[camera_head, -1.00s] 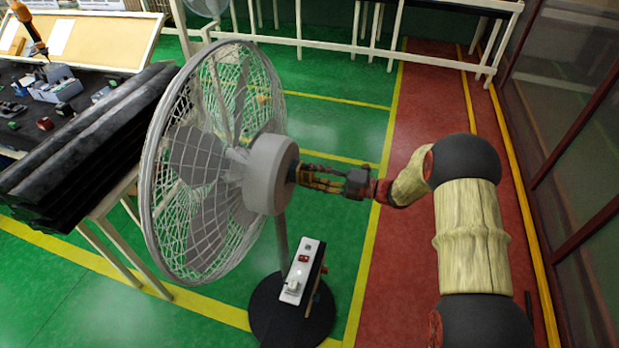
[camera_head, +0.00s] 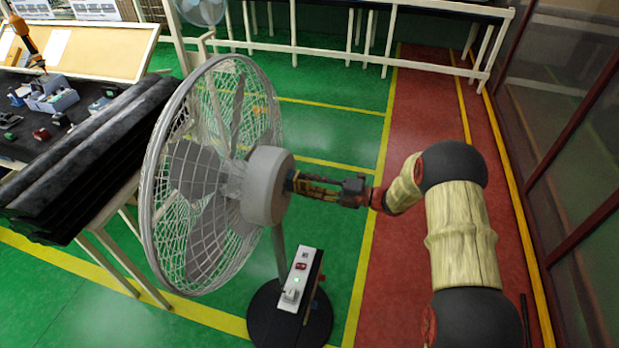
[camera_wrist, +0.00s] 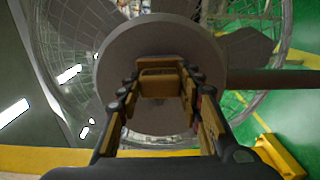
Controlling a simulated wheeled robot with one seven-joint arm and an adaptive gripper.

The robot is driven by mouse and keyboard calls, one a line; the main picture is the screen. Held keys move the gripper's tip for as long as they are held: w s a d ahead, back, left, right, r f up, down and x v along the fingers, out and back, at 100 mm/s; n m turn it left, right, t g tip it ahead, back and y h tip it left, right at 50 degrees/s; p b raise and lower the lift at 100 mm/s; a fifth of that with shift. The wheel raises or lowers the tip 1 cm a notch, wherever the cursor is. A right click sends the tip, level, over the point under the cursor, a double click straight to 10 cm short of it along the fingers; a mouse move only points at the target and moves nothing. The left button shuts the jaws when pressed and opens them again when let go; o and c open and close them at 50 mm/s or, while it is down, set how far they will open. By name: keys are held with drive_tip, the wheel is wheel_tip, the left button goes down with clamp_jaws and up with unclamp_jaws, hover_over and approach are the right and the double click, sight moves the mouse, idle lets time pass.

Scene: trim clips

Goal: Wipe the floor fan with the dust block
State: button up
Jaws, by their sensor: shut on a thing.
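The floor fan (camera_head: 268,187) stands upright on a round dark base, with its white wire cage facing left and its grey motor housing facing my arm. My gripper (camera_head: 297,181) reaches in from the right, its fingertips at the back of the housing. In the wrist view, my gripper (camera_wrist: 160,88) is shut on a small brownish-yellow dust block (camera_wrist: 160,80), held in front of the round housing (camera_wrist: 160,45). The block seems to be against the housing or very close; contact cannot be told. In the head view the block is mostly hidden by the fingers.
A white control box (camera_head: 300,280) with a red switch rises above the fan's base. A table with black rolls (camera_head: 95,150) and small parts stands left of the fan. White railings run along the back. Green and red floor is open right of the fan.

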drive_tip(key=shift+s+a+p, duration=1.85)
drive_tip(key=shift+s+p, duration=1.15)
drive_tip(key=shift+s, duration=2)
drive_tip(key=w+d+b, duration=0.1)
drive_tip(key=w+d, duration=0.3)
drive_tip(key=w, duration=0.8)
drive_tip(key=shift+w+d, duration=0.15)
drive_tip(key=shift+d, duration=0.15)
drive_tip(key=v, duration=0.6)
drive_tip(key=shift+p, duration=0.3)
drive_tip(key=shift+d, duration=0.15)
drive_tip(key=v, duration=0.2)
drive_tip(key=shift+s+d+p, duration=0.25)
drive_tip(key=shift+d+p, duration=0.1)
